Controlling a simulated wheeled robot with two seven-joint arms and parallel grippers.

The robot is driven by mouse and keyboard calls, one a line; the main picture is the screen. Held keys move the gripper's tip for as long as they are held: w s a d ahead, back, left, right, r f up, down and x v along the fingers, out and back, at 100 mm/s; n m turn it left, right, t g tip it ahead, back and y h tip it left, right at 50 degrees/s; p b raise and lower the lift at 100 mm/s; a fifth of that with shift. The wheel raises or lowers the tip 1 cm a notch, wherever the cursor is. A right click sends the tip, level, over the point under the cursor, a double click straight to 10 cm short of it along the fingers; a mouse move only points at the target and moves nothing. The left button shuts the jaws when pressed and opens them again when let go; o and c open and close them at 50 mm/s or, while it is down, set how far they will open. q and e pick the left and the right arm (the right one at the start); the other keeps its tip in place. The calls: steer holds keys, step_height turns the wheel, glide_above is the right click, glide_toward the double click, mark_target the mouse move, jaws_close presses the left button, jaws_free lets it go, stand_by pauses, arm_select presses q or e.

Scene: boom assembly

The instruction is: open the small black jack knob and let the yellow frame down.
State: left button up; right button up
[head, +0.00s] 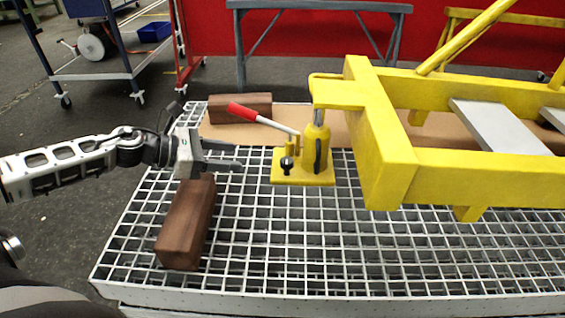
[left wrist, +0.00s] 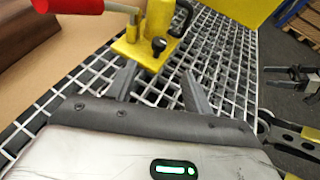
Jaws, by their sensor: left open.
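The yellow jack (head: 316,150) stands upright on the grating with its red-tipped lever (head: 248,114) pointing left. The small black knob (head: 287,165) sits low on its front left; it also shows in the left wrist view (left wrist: 158,44). The yellow frame (head: 385,150) is at the right, a flat arm of it over the jack's top. My left gripper (head: 238,157) is open and empty, left of the knob and apart from it; its fingers (left wrist: 160,76) point toward the jack's base. A dark two-pronged part (left wrist: 292,74), likely my right gripper, is at the right edge.
A brown block (head: 187,222) lies on the grating below my left gripper. Another brown block (head: 240,107) lies behind, near a tan board (head: 222,132). The white grating (head: 290,240) is clear in front of the jack. A grey trestle (head: 320,5) stands farther back.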

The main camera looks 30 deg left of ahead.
mark_target(284, 161)
arm_select(q)
steer(key=x, duration=1.3)
steer(key=shift+w+d+f, duration=0.15)
steer(key=shift+w+f, duration=0.1)
steer(key=shift+f, duration=0.05)
steer(key=c, duration=1)
